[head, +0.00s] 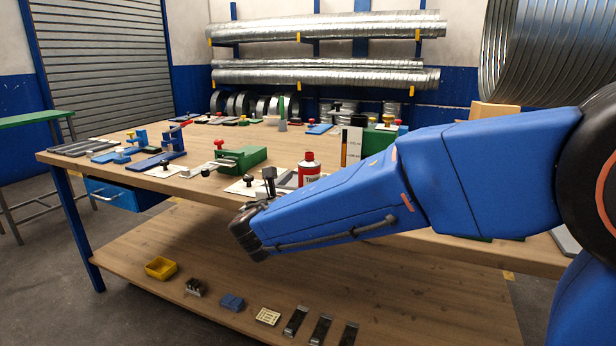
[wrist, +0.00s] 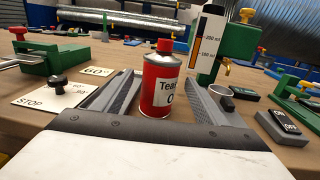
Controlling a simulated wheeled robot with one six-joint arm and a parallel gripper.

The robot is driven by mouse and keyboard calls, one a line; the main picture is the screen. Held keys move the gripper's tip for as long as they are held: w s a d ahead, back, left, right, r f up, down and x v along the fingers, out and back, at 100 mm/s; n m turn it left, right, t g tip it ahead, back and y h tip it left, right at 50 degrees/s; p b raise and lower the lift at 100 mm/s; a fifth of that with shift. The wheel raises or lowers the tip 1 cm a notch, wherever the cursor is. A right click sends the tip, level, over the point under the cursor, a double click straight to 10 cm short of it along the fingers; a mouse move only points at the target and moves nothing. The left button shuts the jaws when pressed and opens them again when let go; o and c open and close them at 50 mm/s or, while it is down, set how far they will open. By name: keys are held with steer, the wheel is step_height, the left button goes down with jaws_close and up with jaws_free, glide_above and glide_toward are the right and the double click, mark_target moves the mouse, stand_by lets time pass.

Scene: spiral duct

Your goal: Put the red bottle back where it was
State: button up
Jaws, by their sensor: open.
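The red bottle (head: 309,170) with a red cap and a white label stands upright on the wooden workbench (head: 120,142), near its front edge. In the wrist view the red bottle (wrist: 160,80) stands between the two grey fingers of my gripper (wrist: 158,98), which are open. I see a gap beside the bottle on the right, and cannot tell if the left finger touches it. In the head view my gripper (head: 268,184) is mostly hidden behind my blue arm. The bottle's lower part is partly covered in the head view.
A green device (head: 240,158) with a red knob is left of the bottle. A graduated column with a green body (wrist: 209,42) stands behind it to the right. A black ON/OFF switch (wrist: 284,127) and a white STOP plate (wrist: 48,98) flank the gripper. A lower shelf (head: 215,265) holds small items.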

steer(key=v, duration=0.7)
steer(key=shift+s, duration=0.35)
steer(key=shift+a, duration=0.15)
